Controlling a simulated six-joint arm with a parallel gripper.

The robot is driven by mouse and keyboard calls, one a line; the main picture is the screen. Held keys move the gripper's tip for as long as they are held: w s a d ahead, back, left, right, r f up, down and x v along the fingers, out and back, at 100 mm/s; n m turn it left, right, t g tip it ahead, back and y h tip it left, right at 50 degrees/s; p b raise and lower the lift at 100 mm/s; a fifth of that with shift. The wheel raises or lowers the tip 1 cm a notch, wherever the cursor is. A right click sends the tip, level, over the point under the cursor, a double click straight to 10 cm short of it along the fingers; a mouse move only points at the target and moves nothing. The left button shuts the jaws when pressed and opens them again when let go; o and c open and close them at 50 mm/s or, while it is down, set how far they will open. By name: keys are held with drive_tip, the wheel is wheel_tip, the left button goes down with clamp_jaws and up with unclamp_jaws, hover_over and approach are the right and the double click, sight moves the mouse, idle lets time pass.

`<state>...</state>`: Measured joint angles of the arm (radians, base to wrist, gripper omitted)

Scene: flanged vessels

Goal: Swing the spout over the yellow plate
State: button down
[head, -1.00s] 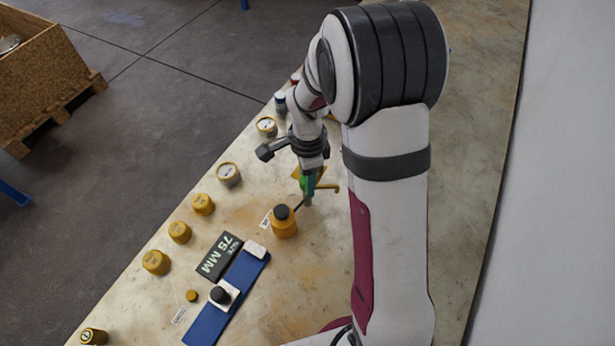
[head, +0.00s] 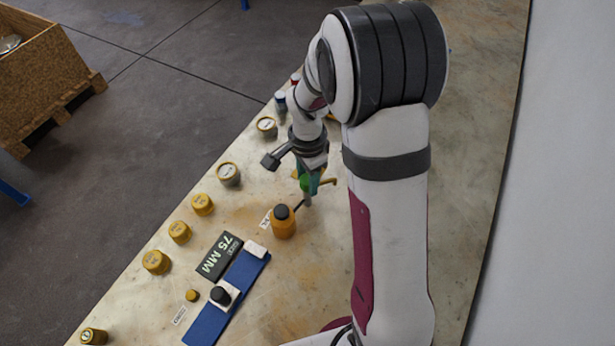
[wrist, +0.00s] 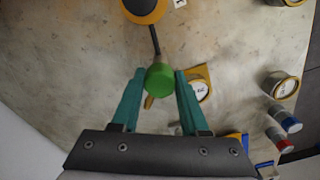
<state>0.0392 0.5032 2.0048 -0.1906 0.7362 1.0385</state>
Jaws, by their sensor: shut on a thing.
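An orange vessel (head: 284,224) with a black cap stands upright on the bench; it also shows at the top of the wrist view (wrist: 145,8). A thin dark arm (wrist: 155,42) runs from it to a green knob (wrist: 159,77). My gripper (head: 307,190), with teal fingers, is shut on the green knob, between its fingertips in the wrist view (wrist: 160,82). A yellow spout-like piece (head: 328,182) sticks out right of my gripper; part shows below the knob (wrist: 149,102). The yellow plate (wrist: 203,73) lies right of the knob in the wrist view, partly hidden by a finger.
Several yellow and grey capped pots (head: 180,232) line the bench's left edge. A dark "75 MM" block (head: 219,256) and a blue strip (head: 207,326) lie in front. Blue-and-red-capped cylinders (wrist: 288,122) stand at right in the wrist view. The bench right of the orange vessel is clear.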

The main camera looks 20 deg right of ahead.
drive_tip(key=n, duration=1.3)
drive_tip(key=shift+n, duration=0.4)
idle(0.3)
drive_tip(key=shift+c, duration=2.1)
unclamp_jaws()
wheel_tip(320, 180, up, 16)
